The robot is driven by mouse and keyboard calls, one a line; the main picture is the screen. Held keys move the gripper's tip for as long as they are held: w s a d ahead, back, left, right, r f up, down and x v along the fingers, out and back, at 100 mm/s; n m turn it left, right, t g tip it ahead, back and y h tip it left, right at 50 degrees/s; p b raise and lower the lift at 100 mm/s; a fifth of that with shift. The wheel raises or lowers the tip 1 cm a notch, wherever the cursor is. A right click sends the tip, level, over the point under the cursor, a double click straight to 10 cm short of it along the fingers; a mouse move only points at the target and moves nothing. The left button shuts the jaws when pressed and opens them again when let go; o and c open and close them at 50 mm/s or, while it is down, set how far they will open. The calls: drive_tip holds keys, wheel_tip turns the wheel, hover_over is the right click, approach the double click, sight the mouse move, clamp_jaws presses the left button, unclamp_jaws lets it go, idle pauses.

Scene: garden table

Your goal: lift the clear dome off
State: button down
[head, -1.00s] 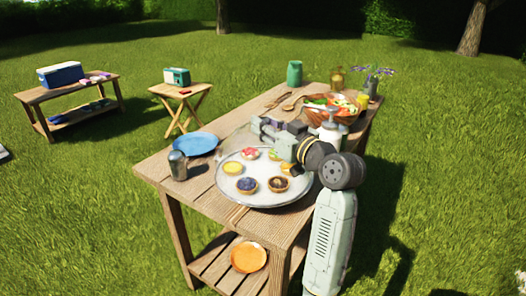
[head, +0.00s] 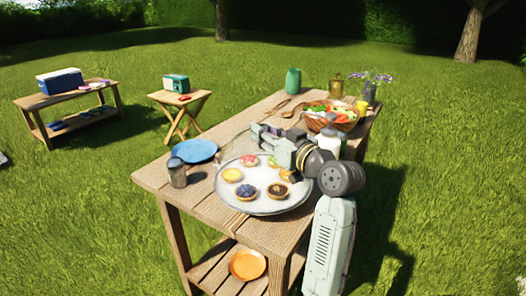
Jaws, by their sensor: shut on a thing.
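The clear dome (head: 233,150) shows only as a faint, see-through curve at the back left of the round silver tray (head: 262,211). Several small tarts, such as a dark berry one (head: 246,192) and a yellow one (head: 232,175), lie on the tray. My gripper (head: 257,132) is over the tray's back part, reaching in from the right. It is shut on the dome, near its top; the grip itself is small and partly hidden. The dome's lower edge is too faint to tell whether it touches the tray.
A blue plate (head: 194,151) and a glass shaker (head: 177,173) stand left of the tray. A green cup (head: 293,81) is farther back. An orange plate (head: 247,265) lies on the lower shelf.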

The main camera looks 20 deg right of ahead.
drive_tip(key=shift+r, duration=0.2)
drive_tip(key=shift+r+b, duration=0.35)
drive_tip(key=shift+r, duration=0.25)
wheel_tip(320, 180, up, 2)
drive_tip(key=shift+r+b, duration=0.1)
drive_tip(key=shift+b, duration=0.3)
drive_tip(key=d+r+b+v, duration=0.1)
drive_tip(key=b+v, duration=0.2)
drive_tip(key=v, duration=1.3)
drive_tip(key=shift+b, duration=0.4)
drive_tip(key=shift+w+r, duration=0.15)
drive_tip(key=shift+r, duration=0.05)
wheel_tip(320, 180, up, 3)
drive_tip(key=shift+f+p, duration=0.2)
drive_tip(key=shift+p, duration=0.75)
drive_tip(key=shift+f, duration=0.15)
